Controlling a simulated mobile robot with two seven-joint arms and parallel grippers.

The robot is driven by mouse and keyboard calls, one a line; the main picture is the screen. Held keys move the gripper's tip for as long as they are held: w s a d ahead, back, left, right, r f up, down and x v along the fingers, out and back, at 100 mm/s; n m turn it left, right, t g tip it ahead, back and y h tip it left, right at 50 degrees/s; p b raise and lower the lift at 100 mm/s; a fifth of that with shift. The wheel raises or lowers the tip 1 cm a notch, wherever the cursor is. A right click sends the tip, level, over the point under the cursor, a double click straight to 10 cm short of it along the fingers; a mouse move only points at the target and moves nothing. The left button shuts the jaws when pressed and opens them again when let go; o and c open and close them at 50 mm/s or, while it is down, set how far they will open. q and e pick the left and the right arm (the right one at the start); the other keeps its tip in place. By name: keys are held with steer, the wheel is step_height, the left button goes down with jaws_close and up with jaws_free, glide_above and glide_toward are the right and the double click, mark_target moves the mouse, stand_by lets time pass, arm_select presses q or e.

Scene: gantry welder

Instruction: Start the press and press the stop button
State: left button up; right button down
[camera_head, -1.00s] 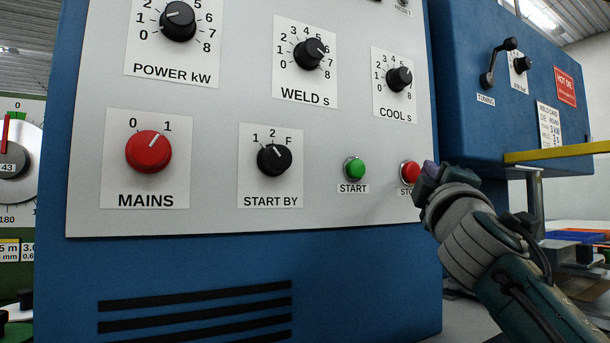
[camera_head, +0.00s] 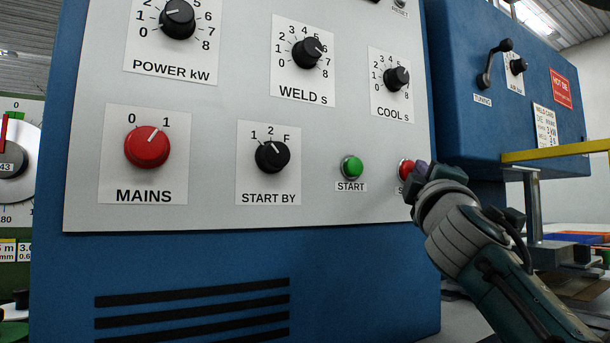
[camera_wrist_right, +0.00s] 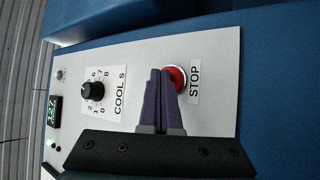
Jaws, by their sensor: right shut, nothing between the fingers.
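The red stop button (camera_head: 406,167) sits at the lower right of the grey control panel, partly hidden by my right gripper in the head view. My right gripper (camera_head: 421,169) is shut and empty, its purple fingertips at the button's right side. In the right wrist view the fingertips (camera_wrist_right: 160,74) overlap the left part of the stop button (camera_wrist_right: 178,77), beside its STOP label (camera_wrist_right: 195,81). I cannot tell whether they touch it. The green start button (camera_head: 352,167) is to the left of the stop button, uncovered. My left gripper is not in view.
The panel (camera_head: 215,60) also carries a red MAINS knob (camera_head: 147,146) pointing towards 1, a black START BY knob (camera_head: 272,156), and POWER, WELD and COOL knobs above. A blue box with a crank handle (camera_head: 493,62) and a yellow bar (camera_head: 560,150) stand at the right.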

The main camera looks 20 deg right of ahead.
steer(key=shift+w, duration=0.3)
stand_by(0.4)
steer(key=shift+s, duration=0.1)
steer(key=shift+s+p, duration=0.45)
steer(key=shift+s, duration=0.4)
steer(key=s+p, duration=0.1)
steer(key=s, duration=0.2)
steer(key=s+p, duration=0.1)
steer(key=s, duration=0.1)
steer(key=shift+d+p, duration=0.25)
steer(key=shift+p, duration=0.05)
